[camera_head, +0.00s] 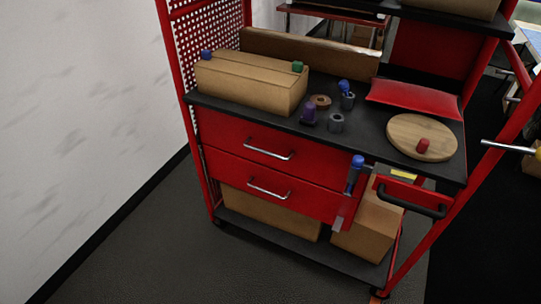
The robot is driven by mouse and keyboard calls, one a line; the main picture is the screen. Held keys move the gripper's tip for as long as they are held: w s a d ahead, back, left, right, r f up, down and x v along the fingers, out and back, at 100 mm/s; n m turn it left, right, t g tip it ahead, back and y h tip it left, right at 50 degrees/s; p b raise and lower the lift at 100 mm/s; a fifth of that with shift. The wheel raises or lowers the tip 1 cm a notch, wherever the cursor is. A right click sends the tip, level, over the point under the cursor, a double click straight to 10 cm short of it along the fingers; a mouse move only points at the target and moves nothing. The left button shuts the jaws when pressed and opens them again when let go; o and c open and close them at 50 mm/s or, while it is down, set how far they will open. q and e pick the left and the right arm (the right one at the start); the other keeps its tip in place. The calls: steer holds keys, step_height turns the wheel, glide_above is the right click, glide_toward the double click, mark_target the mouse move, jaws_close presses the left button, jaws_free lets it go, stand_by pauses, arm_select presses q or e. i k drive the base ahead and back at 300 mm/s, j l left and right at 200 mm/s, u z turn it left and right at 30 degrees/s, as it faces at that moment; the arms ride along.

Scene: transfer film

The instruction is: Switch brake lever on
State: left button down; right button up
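A red cart (225,146) with black shelves stands in front of me. I cannot tell for certain which part is the brake lever. A black handle (411,201) sticks out from a red panel at the cart's right front. A small orange-red part (376,297) shows at the foot of the near right post, cut by the bottom edge and too small to make out. A dark caster (219,222) sits under the left front corner, its details unclear. Neither of my grippers is in view.
Two drawers with metal handles (270,151) face me. Cardboard boxes (252,85) stand on the top and the bottom shelf (290,243). A round wooden board (405,128) and a red cushion-like pad (415,97) lie on top. A white wall (80,130) is at left; the floor (160,240) in front is clear.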

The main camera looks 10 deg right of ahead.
mark_target(536, 153)
steer(key=z, duration=1.7)
